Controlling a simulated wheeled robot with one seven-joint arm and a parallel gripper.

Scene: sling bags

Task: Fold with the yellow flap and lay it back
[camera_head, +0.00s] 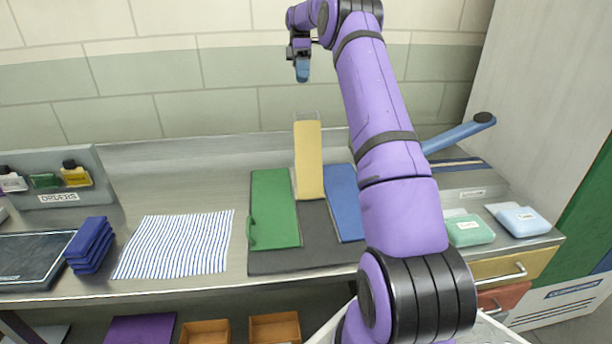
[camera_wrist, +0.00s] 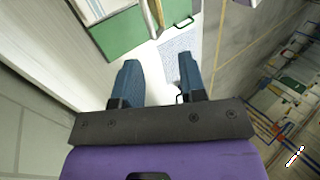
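The yellow flap (camera_head: 308,160) belongs to a dark grey folding board (camera_head: 295,258) on the counter. It looks raised, with a small handle at its top, and shows nearly edge-on in the wrist view (camera_wrist: 157,13). The green flap (camera_head: 274,210) lies flat on the left, and the blue flap (camera_head: 346,202) is on the right. My gripper (camera_head: 302,70) is high above and behind the yellow flap, near the wall, touching nothing. In the wrist view its two blue fingers (camera_wrist: 160,76) are apart with nothing held between them.
A striped cloth (camera_head: 178,246) lies flat left of the board. A stack of dark blue folded cloths (camera_head: 90,245) and a dark tray (camera_head: 28,256) are farther left. Green (camera_head: 468,230) and pale blue (camera_head: 520,219) packets sit at the right. My arm hides part of the counter.

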